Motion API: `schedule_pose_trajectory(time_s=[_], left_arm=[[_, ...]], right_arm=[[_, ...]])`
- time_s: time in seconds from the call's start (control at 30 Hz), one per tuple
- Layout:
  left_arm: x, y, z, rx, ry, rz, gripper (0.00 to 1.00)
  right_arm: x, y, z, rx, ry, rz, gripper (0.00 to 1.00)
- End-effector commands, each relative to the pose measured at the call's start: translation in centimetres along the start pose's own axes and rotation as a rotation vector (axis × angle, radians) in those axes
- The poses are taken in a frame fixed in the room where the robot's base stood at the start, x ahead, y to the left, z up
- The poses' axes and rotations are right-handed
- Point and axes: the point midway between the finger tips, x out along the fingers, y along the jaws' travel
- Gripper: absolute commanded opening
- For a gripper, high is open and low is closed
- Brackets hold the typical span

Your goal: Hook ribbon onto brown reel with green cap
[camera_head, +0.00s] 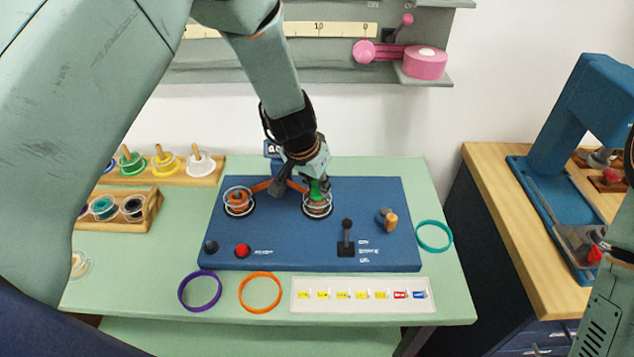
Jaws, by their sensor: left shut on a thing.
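The reel with the green cap (316,190) stands on the right spindle of the blue machine panel (290,232). Its body is brown (318,208) between clear flanges, and my gripper partly covers it. An orange-brown ribbon (262,186) runs from the orange reel (238,201) on the left spindle toward the green-capped reel. My left gripper (298,186) comes down from above, just left of the green cap, and is shut on the ribbon. Whether the ribbon's end touches the brown reel is hidden by the fingers.
A black lever (346,238) and a wooden knob (388,219) stand up from the panel's right side. Purple (199,291), orange (260,293) and teal (434,236) rings lie on the counter. A swatch card (362,295) lies in front. Spool racks (158,172) stand left.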

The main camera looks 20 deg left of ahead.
Motion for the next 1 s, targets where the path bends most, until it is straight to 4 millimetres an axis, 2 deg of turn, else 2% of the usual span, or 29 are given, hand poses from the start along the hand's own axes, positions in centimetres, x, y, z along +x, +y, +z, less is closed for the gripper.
schedule_pose_trajectory(time_s=[0.07, 0.1, 0.4, 1.0], left_arm=[[-0.06, -0.04, -0.08, 0.0, 0.002, -0.001, 0.0], [-0.06, -0.04, -0.1, 0.0, 0.002, -0.002, 0.24], [-0.07, -0.04, -0.1, 0.0, 0.002, -0.001, 0.49], [-0.07, -0.03, -0.08, 0.0, 0.002, -0.001, 0.49]], right_arm=[[-0.04, 0.0, -0.01, 0.0, 0.0, 0.0, 0.4], [-0.05, 0.0, -0.01, 0.0, 0.0, 0.0, 0.4], [-0.05, 0.0, 0.0, 0.0, 0.0, 0.0, 0.4], [-0.06, 0.0, -0.01, 0.0, 0.0, 0.0, 0.4]])
